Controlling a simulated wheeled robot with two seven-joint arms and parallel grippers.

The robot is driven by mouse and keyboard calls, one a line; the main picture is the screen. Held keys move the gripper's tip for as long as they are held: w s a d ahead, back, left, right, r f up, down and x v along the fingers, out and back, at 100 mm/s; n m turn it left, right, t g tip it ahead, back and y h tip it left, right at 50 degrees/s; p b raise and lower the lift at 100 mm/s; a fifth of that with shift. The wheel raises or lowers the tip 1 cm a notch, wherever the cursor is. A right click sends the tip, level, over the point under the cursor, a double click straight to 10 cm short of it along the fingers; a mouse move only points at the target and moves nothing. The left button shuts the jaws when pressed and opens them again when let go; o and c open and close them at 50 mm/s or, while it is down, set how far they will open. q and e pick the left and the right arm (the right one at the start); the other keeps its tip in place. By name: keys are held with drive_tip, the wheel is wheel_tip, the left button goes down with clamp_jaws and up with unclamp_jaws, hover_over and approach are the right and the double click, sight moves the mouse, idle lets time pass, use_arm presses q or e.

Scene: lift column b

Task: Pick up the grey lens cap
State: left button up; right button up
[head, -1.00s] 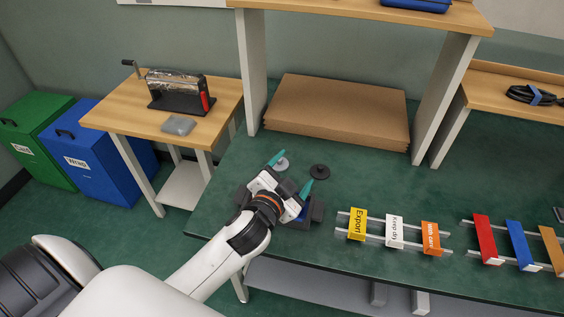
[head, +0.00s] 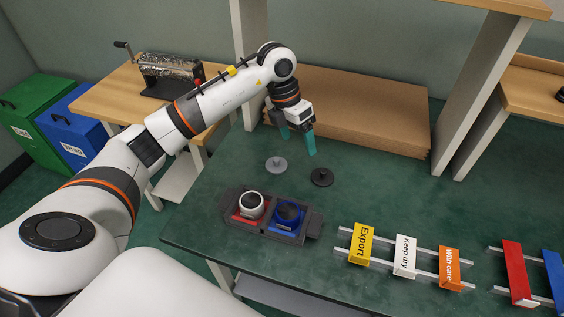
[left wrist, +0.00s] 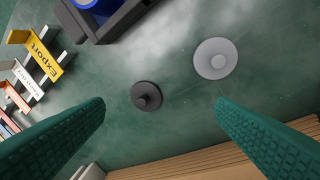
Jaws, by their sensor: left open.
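The grey lens cap (head: 276,165) lies flat on the green bench top, with a small knob on top. It also shows in the left wrist view (left wrist: 216,58), at the upper right. A black cap (head: 321,177) of similar shape lies to its right, and in the wrist view (left wrist: 146,96) it sits between the fingers. My left gripper (head: 299,143) has teal fingers, is open and empty, and hangs above the bench behind the two caps. Its fingers (left wrist: 160,120) frame the lower part of the wrist view. My right gripper is not in view.
Label racks (head: 404,257) stand at right. Stacked cardboard (head: 370,112) lies behind the gripper. Bench is clear around the caps.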

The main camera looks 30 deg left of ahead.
use_arm(q)
drive_tip(key=a+n+y, duration=0.1)
drive_tip(key=a+y, duration=0.2)
drive_tip(key=a, duration=0.4)
hover_over(276, 159)
drive_tip(key=shift+g, duration=0.4)
drive_tip(key=f, duration=0.4)
drive_tip(key=shift+w+a+f, duration=0.1)
drive_tip(key=shift+a+f, duration=0.05)
drive_tip(key=shift+a, duration=0.15)
drive_tip(key=shift+d+f+p, duration=0.2)
drive_tip(key=shift+f, duration=1.35)
drive_tip(key=shift+d+f+p, duration=0.15)
drive_tip(key=shift+f+p, duration=0.05)
drive_tip(key=shift+f, duration=1.3)
drive_tip(key=shift+c, duration=0.3)
drive_tip(key=c, duration=1)
